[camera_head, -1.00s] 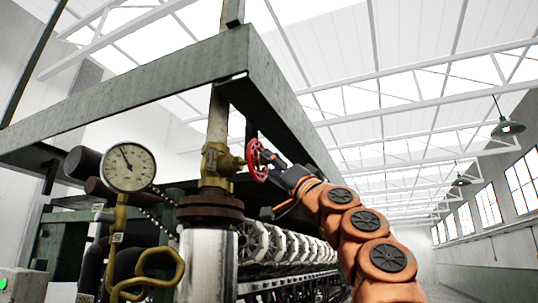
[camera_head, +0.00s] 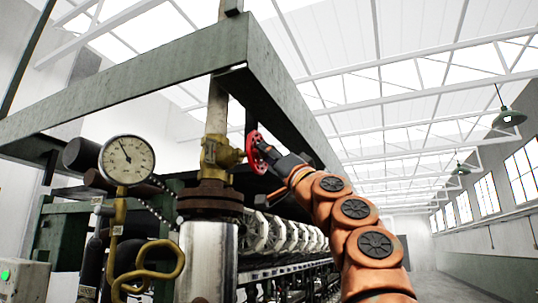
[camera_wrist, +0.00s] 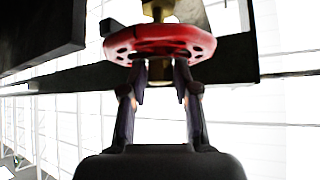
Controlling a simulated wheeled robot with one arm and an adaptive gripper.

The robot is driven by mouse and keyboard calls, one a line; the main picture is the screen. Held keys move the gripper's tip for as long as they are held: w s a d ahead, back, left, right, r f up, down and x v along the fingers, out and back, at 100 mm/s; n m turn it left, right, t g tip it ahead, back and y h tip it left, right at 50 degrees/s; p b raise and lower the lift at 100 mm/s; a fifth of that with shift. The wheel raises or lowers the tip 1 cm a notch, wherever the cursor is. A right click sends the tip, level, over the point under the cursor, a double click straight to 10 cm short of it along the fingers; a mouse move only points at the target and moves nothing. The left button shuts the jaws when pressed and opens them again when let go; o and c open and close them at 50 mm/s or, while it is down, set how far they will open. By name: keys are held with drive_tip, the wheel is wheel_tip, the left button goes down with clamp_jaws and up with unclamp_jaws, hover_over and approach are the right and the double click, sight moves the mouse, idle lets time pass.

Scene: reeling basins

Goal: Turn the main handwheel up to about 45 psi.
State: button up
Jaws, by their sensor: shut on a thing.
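The red handwheel (camera_head: 255,150) sits on the right side of a brass valve (camera_head: 218,153) on the vertical pipe. In the wrist view the handwheel (camera_wrist: 160,40) spans the top middle, with the brass stem behind it. My gripper (camera_head: 268,156) is at the wheel from the right; in the wrist view its two fingers (camera_wrist: 160,80) reach up to the wheel's underside and are shut on it. Part of the wheel's rim is hidden by the fingers. The round white pressure gauge (camera_head: 127,160) stands left of the pipe, its dark needle pointing up and slightly left; the numbers are too small to read.
A green steel beam frame (camera_head: 130,85) crosses above the valve and runs close over my arm. A yellow looped pipe (camera_head: 150,268) and a silver cylinder (camera_head: 207,262) stand below. White reels (camera_head: 285,235) line up behind. The right side is open floor and wall.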

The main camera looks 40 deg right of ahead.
drive_tip(key=shift+r+n+y+p, duration=0.15)
drive_tip(key=shift+n+y+p, duration=0.25)
drive_tip(key=shift+n+y, duration=0.85)
clamp_jaws()
idle(0.5)
drive_tip(key=shift+d+n+y+p, duration=0.1)
drive_tip(key=shift+n+y+p, duration=0.3)
drive_tip(key=shift+n+y, duration=0.5)
drive_tip(key=shift+w+d+n+g+y+p, duration=0.1)
drive_tip(key=shift+n+g+y+p, duration=0.65)
drive_tip(key=shift+n+y, duration=0.65)
drive_tip(key=shift+d+n+g+y+p, duration=0.1)
drive_tip(key=shift+n+g+y+p, duration=0.35)
drive_tip(key=shift+n+y+p, duration=0.85)
drive_tip(key=shift+w+n+g+y+p, duration=0.1)
drive_tip(key=shift+n+g+y+p, duration=0.45)
drive_tip(key=shift+n+y, duration=0.85)
drive_tip(key=shift+d+f+n+g+y+p, duration=0.15)
drive_tip(key=shift+n+g+y, duration=0.45)
drive_tip(key=shift+n, duration=0.45)
drive_tip(key=shift+a+n+g+y+p, duration=0.15)
drive_tip(key=shift+n+g+y, duration=0.3)
drive_tip(key=shift+n+g, duration=0.45)
drive_tip(key=shift+d+f+n+g+y+p, duration=0.15)
drive_tip(key=shift+n+g+y, duration=0.35)
drive_tip(key=shift+n, duration=0.7)
drive_tip(key=shift+r+n+g+y, duration=0.2)
drive_tip(key=shift+n+g+y, duration=0.4)
drive_tip(key=shift+n+g, duration=0.55)
